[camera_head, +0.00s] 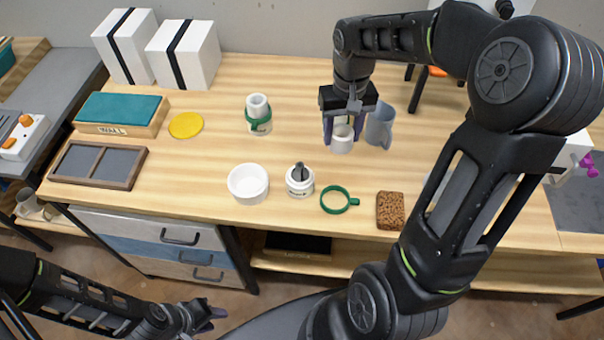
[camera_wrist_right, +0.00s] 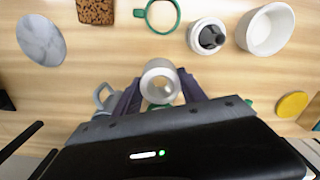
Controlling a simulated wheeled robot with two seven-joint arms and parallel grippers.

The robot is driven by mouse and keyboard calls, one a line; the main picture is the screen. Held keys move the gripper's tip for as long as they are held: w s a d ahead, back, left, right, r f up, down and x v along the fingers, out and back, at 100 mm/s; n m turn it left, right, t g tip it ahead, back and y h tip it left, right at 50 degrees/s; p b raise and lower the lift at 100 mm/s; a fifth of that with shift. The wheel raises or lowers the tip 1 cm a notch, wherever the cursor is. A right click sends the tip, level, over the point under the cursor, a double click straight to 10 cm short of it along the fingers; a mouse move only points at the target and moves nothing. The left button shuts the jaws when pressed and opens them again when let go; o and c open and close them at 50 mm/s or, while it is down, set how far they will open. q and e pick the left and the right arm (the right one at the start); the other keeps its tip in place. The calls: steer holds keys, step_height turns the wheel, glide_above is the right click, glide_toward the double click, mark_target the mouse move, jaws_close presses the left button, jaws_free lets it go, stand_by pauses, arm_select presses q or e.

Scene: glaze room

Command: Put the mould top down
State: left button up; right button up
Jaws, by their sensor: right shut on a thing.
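My right gripper (camera_head: 342,122) is shut on a white, round, hollow piece, which looks like the mould top (camera_head: 341,143). It is upright between the purple fingers, above or at the back part of the table; I cannot tell whether it touches the wood. In the right wrist view, the mould top (camera_wrist_right: 160,82) shows its round opening, with a bit of green behind it. A white mould with a green band (camera_head: 258,118) stands to the left of this gripper. My left gripper (camera_head: 214,316) is low, in front of the table and away from everything; its opening is unclear.
A grey jug (camera_head: 380,126) stands close right of the right gripper. In front are a white bowl (camera_head: 248,184), a small jar (camera_head: 300,181), a green ring (camera_head: 338,200) and a brown sponge (camera_head: 390,210). A yellow disc (camera_head: 186,125) lies left. Wood between is clear.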

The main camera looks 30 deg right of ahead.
steer(key=f, duration=0.6)
steer(key=shift+s+p, duration=0.2)
steer(key=shift+p, duration=0.2)
steer(key=shift+f, duration=0.1)
step_height(320, 180, down, 3)
steer(key=shift+f, duration=0.3)
